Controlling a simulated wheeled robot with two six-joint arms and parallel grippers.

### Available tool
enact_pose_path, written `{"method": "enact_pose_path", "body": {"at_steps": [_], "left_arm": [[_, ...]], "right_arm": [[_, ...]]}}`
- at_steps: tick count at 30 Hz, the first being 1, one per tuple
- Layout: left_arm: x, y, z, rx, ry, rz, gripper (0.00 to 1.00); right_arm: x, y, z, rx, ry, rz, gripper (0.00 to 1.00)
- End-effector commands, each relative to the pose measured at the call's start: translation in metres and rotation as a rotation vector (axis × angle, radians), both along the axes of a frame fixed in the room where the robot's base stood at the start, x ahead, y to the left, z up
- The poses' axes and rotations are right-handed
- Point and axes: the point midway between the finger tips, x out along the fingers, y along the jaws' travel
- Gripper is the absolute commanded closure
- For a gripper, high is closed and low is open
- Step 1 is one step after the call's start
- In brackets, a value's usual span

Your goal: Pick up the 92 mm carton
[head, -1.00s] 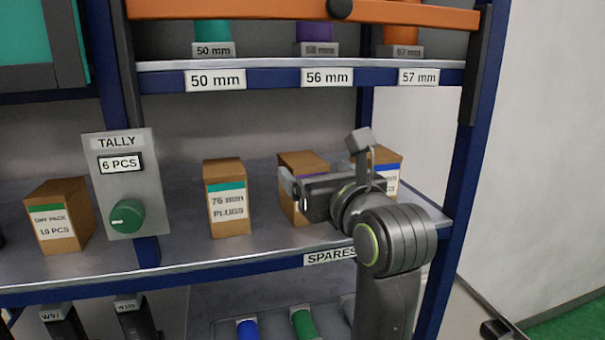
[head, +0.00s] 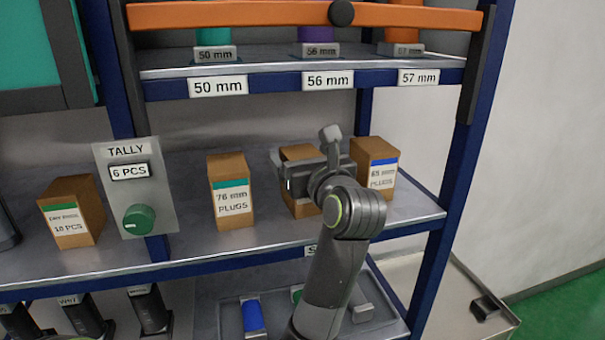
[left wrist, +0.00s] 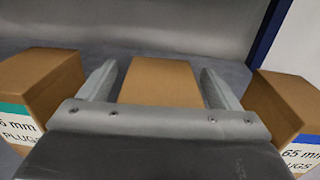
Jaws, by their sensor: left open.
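A brown carton (head: 303,208) stands in the middle of three on the shelf's right half. My left gripper hides most of its front in the head view, so I cannot read its size. In the left wrist view the carton (left wrist: 160,82) shows its plain top between the two fingers. My left gripper (left wrist: 158,73) is open, with one finger on each side of the carton and a small gap at each side. Nothing shows it gripped. My right gripper is not in view.
A 76 mm plugs carton (head: 231,192) stands left of the middle carton and a 65 mm plugs carton (head: 375,172) right of it, both close to my fingers. A tally box (head: 137,188) and another carton (head: 72,212) stand further left. An upper shelf (head: 270,65) hangs above.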

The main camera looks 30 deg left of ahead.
Motion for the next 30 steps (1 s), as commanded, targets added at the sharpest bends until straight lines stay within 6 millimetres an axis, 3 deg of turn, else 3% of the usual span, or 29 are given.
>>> {"method": "enact_pose_path", "body": {"at_steps": [5,18,30], "left_arm": [[0.0001,-0.0002,-0.0006,0.000,0.000,-0.001,0.15],[-0.0001,-0.0004,-0.0002,0.000,0.000,-0.001,0.72],[0.0000,-0.0005,0.0044,0.002,-0.005,-0.001,0.72]], "right_arm": [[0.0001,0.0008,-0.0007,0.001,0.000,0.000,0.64],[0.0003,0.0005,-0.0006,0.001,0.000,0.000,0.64],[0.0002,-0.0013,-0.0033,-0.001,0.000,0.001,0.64]]}}
